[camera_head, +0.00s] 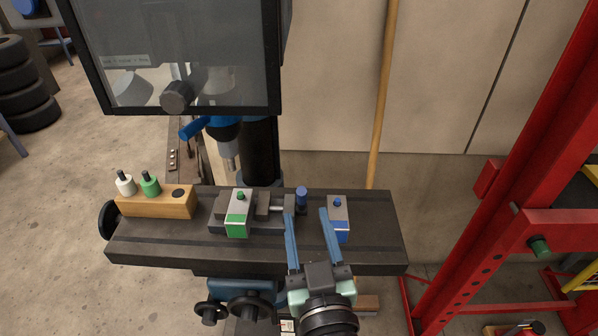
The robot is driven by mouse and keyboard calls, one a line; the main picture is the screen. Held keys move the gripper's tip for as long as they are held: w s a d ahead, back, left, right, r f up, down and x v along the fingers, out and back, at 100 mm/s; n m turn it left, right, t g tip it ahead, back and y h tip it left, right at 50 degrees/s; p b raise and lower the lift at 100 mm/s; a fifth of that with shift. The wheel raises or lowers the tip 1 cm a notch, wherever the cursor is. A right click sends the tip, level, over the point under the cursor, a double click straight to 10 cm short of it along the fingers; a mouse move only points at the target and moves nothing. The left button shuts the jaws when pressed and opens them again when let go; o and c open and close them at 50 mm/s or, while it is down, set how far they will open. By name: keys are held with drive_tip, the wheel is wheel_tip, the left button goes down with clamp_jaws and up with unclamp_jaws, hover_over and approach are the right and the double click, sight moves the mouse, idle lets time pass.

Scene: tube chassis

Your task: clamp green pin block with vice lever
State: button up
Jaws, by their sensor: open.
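The green pin block (237,226), grey and green with a small green pin on top, sits at the front of the grey vice (262,204) on the dark table. I cannot tell whether it is between the jaws or in front of them. A blue upright knob (302,194), which looks like the vice lever's handle, stands at the vice's right end. My gripper (306,212) is open, its two long blue fingers pointing away from me. The knob shows between and just beyond the fingertips. I cannot tell the depth gap, and no contact shows.
A blue pin block (338,228) stands just right of my right finger. A wooden holder (180,207) with a white pin and a green pin is at the left of the dark table (378,240). A drill press head with a clear guard (180,60) hangs above.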

sight(302, 202)
drive_tip(key=w, duration=0.3)
drive_tip(key=w+a+p, duration=0.1)
drive_tip(key=w, duration=0.2)
drive_tip(key=w+p, duration=0.1)
drive_tip(key=w, duration=0.2)
drive_tip(key=shift+w+a, duration=0.35)
drive_tip(key=shift+w, duration=0.05)
clamp_jaws()
idle(0.9)
